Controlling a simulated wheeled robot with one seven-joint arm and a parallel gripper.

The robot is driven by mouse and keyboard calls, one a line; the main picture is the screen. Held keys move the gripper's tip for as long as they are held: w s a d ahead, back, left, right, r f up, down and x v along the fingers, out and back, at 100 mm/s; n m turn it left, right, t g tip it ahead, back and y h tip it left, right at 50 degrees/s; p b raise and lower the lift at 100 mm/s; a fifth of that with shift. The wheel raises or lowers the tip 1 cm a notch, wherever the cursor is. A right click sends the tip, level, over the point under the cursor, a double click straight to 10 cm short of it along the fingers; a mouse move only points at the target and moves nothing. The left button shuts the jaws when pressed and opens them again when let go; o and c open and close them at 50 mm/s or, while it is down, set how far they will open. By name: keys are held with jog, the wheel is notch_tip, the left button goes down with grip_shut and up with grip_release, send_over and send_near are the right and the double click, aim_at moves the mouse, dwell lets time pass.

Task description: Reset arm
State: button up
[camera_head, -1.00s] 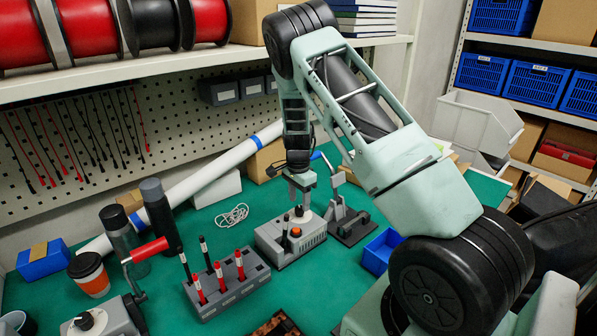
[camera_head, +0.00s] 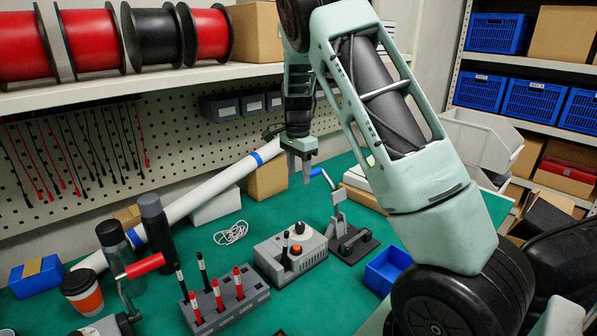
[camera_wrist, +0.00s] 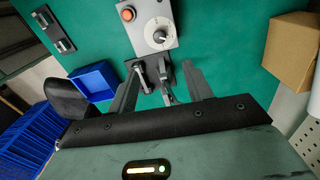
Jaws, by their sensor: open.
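My gripper (camera_head: 299,172) hangs from my raised arm over the back of the green table in the head view. It is open and empty, and it holds nothing between its fingers. In the wrist view its two fingers (camera_wrist: 163,92) stand apart. A grey control box (camera_head: 290,253) with a dial and an orange button stands below it on the table; it also shows in the wrist view (camera_wrist: 148,42). A black lever press (camera_head: 348,240) with a blue handle stands just right of the box.
A grey holder (camera_head: 228,303) with red and black pens, a blue bin (camera_head: 387,269) and a cup (camera_head: 83,292) stand on the table (camera_head: 190,262). A long white tube (camera_head: 210,190) leans behind. Spools line the shelf (camera_head: 150,78).

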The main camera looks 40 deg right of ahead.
dwell(0.4)
jog(key=s+a+r+n+y, duration=0.1)
jog(key=s+a+n, duration=0.35)
jog(key=a, duration=0.55)
jog(key=s+a+r+n, duration=0.25)
jog(key=a+n, duration=0.25)
jog(key=a, duration=0.5)
jog(key=s+a+n+y, duration=0.1)
jog(key=s+a+n, duration=0.3)
jog(key=a, duration=0.6)
jog(key=s+a+n, duration=0.4)
jog(key=s+n, duration=0.2)
jog(key=s, duration=0.4)
jog(key=s+a+n+h, duration=0.1)
jog(key=s+a+n, duration=0.4)
jog(key=s, duration=0.5)
jog(key=shift+a+r+n, duration=0.15)
jog(key=shift+r+n, duration=0.1)
jog(key=shift+n, duration=1)
jog(key=shift+w, duration=0.1)
